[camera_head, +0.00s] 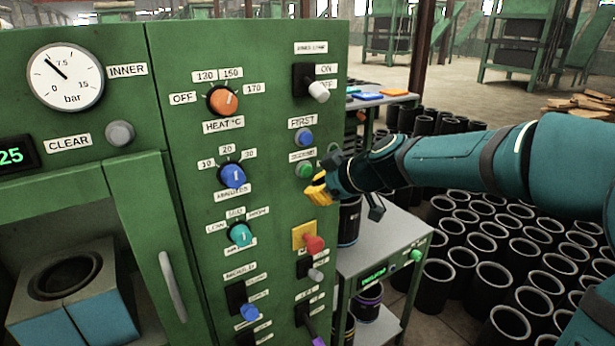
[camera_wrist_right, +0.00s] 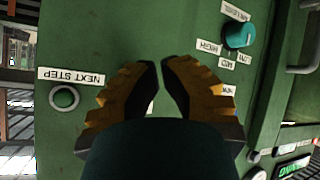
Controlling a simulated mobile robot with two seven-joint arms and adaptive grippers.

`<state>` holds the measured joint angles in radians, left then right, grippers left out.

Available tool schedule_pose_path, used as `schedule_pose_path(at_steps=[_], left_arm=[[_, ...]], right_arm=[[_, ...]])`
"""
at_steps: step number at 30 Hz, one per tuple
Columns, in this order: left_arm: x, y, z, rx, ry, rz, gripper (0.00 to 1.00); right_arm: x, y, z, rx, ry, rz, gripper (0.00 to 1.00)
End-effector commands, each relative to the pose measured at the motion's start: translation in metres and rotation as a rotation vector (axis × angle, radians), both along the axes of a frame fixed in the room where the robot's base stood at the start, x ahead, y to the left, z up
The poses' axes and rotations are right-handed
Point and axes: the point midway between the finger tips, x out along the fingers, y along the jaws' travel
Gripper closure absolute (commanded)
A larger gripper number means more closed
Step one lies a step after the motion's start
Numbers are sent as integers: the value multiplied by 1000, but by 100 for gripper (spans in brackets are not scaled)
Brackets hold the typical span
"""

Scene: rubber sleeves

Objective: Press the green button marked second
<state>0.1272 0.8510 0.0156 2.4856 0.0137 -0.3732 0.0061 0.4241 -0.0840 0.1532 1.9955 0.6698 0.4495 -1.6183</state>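The green button (camera_head: 305,170) sits on the green control panel, below the blue button (camera_head: 305,137) labelled FIRST. The label (camera_head: 302,156) just above it is too small to read surely. My right gripper (camera_head: 316,190) has its yellow fingertips just below and beside this button; I cannot tell whether they touch anything. In the right wrist view the two yellow-and-black fingers (camera_wrist_right: 161,72) are nearly together at the tips, with nothing between them. My left gripper is not in view.
The wrist view shows a ringed button (camera_wrist_right: 64,97) beside a NEXT STEP label. A cart (camera_head: 345,262) and many black sleeves (camera_head: 492,277) stand right.

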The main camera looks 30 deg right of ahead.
Motion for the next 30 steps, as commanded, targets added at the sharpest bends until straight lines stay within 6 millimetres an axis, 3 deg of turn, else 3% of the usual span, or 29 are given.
schedule_pose_path(at_steps=[12,30], left_arm=[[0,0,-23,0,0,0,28],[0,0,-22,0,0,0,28]], right_arm=[[-32,-2,-2,-1,1,0,100],[-33,-3,-1,0,1,0,100]])
